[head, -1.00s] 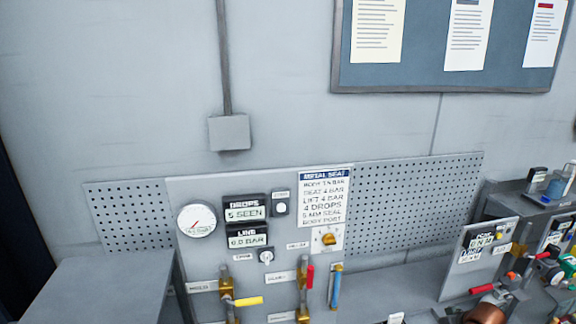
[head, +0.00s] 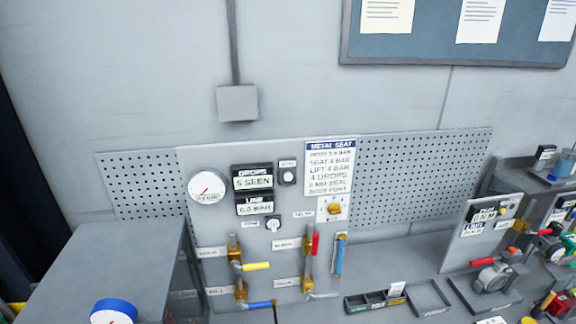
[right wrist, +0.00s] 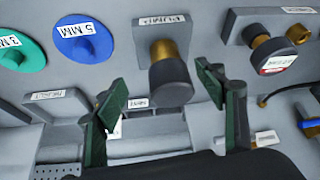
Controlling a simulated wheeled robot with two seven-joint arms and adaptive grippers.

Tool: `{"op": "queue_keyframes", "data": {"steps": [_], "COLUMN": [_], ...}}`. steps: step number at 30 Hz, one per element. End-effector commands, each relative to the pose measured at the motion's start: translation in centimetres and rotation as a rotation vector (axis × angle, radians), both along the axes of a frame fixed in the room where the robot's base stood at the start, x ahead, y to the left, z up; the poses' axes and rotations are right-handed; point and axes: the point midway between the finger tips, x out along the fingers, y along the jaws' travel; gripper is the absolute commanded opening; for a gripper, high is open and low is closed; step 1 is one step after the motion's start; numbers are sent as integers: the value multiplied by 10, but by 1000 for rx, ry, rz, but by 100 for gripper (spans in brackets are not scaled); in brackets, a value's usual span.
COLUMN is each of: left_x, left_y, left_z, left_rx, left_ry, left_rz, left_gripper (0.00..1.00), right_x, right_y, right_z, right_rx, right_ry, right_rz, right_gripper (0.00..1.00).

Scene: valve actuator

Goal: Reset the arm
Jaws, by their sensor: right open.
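My right gripper (right wrist: 170,108) shows in the right wrist view with its two dark green fingers spread apart and nothing between them. A black knob on a brass stem (right wrist: 168,72) hangs from a grey plate just beyond and between the fingertips, apart from them as far as I can see. In the head view, a grey panel carries valves with a yellow lever (head: 256,266), a red lever (head: 315,244) and a blue lever (head: 260,304). Neither gripper shows in the head view, and I cannot tell which part is the arm to reset.
A blue 5 MM disc (right wrist: 82,40) and a green 3 MM disc (right wrist: 20,50) are at left in the wrist view. Another brass fitting (right wrist: 268,46) is at upper right. In the head view, a dial gauge (head: 207,188) and a compartment tray (head: 376,300) show.

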Motion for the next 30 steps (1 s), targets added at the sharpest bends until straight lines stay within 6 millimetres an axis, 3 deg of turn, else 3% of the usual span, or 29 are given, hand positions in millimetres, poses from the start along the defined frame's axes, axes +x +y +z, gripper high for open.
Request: {"op": "queue_keyframes", "data": {"steps": [1,3,9,15,28,30], "left_x": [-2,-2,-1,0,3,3], "left_y": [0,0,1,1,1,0], "left_z": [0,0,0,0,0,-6], "left_rx": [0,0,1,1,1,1], "left_ry": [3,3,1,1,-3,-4], "left_rz": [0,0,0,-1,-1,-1], "left_gripper": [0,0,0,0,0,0], "right_x": [-19,-42,-106,-154,-234,-229], "right_y": [22,43,75,77,64,63], "right_z": [-14,-25,-36,-33,-22,-43], "right_rx": [15,12,-11,-46,-98,-103], "right_ry": [9,12,24,50,136,144], "right_rz": [11,18,-31,-121,-301,-295], "right_gripper": [64,64,64,64,64,64]}}
